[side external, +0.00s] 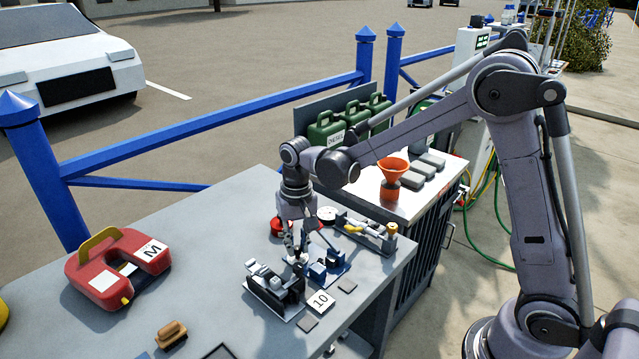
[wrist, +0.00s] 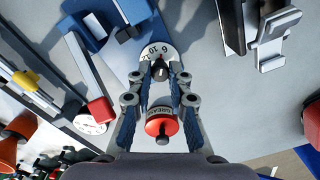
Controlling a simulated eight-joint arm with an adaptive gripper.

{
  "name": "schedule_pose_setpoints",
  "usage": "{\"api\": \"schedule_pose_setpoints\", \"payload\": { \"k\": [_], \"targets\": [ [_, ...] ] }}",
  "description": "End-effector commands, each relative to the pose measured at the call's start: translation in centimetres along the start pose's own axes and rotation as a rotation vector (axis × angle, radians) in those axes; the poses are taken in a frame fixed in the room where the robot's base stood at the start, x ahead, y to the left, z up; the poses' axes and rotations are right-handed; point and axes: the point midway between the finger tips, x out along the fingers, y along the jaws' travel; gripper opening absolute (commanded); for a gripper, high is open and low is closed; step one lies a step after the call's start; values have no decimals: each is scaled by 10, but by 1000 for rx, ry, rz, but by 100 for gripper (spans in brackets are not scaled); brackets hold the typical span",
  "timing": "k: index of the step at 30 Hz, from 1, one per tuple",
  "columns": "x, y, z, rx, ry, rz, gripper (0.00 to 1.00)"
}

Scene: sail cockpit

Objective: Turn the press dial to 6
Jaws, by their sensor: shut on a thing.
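The press dial is a white numbered disc (wrist: 150,50) on a blue base plate, with a dark knob (wrist: 159,70) at its near edge in the wrist view. My gripper (wrist: 160,72) is shut on this knob, a fingertip on each side. Numbers including 6 and 10 show on the disc; the fingers hide part of it, and I cannot tell the setting. In the side view my gripper (side external: 297,256) points down at the bench, beside the blue press (side external: 326,267). The dial there is mostly hidden by the fingers.
A grey-and-black device (side external: 273,287) stands close to the left of my gripper. A red container (side external: 281,228) and a white disc (side external: 327,213) lie behind it. A card marked 10 (side external: 320,301) lies in front.

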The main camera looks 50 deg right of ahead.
Motion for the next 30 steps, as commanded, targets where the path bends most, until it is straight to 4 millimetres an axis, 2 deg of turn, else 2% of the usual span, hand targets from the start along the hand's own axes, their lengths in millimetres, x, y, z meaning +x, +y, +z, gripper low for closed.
{"api": "schedule_pose_setpoints", "payload": {
  "k": [18, 19, 21, 30],
  "targets": [
    [0, 0, 0, 52, 1, 1, 0],
    [0, 0, 0, 52, 1, 1, 21],
    [0, 0, 0, 52, 1, 1, 41],
    [0, 0, 0, 51, 1, 0, 41]
  ]
}}
